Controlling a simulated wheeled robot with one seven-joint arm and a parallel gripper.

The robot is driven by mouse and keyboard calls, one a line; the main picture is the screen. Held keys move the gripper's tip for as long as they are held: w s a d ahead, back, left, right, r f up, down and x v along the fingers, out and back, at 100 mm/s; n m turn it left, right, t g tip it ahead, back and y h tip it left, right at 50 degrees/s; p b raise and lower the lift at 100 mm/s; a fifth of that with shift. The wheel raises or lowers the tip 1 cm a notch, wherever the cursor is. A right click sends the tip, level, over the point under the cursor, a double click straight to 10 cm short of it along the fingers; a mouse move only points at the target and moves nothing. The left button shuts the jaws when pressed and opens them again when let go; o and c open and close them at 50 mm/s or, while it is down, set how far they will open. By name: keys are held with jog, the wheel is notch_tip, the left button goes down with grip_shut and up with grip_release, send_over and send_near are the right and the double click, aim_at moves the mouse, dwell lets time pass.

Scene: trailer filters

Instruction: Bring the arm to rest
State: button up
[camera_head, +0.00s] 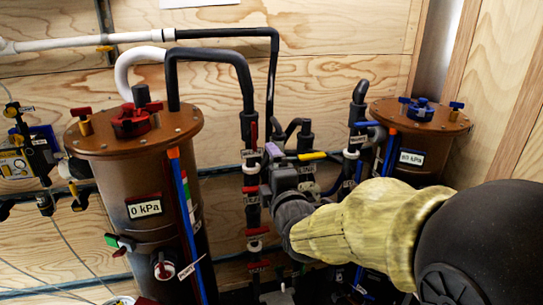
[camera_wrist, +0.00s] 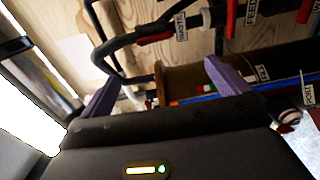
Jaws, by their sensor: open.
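My arm reaches in from the lower right of the head view, with a black joint and a yellowish sleeve (camera_head: 370,225) leading to a grey wrist. My gripper (camera_wrist: 161,72) shows in the wrist view as two purple fingers spread wide apart above a dark body with a lit indicator. The fingers are open and nothing is seen held between them. In the head view the gripper is at the middle, close in front of the labelled pipes, and partly hidden among them. I cannot tell whether it touches any pipe.
A brown filter tank (camera_head: 120,180) with a red knob and 0 kPa label stands left. Another brown tank (camera_head: 425,125) with a blue knob stands right, partly behind my arm. Black valve pipes (camera_head: 251,185) run between them. A plywood wall (camera_head: 330,60) is behind.

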jog(key=s+d+f+m+g+h, duration=0.2)
jog(key=s+d+f+m+g, duration=0.1)
jog(key=d+f+m+g, duration=0.25)
jog(key=s+d+f+m+g+h, duration=0.1)
jog(key=s+d+f+m+g, duration=0.2)
jog(key=f+m, duration=0.45)
jog(key=s+d+f+m+g+h, duration=0.2)
jog(key=s+d+f+m+g, duration=0.5)
jog(key=s+f, duration=0.45)
notch_tip(320, 180, up, 16)
jog(key=s+m+t+p, duration=0.1)
jog(key=p, duration=1.3)
jog(key=shift+s+r+p, duration=0.15)
jog(key=shift+s+p, duration=0.1)
jog(key=shift+p, duration=0.1)
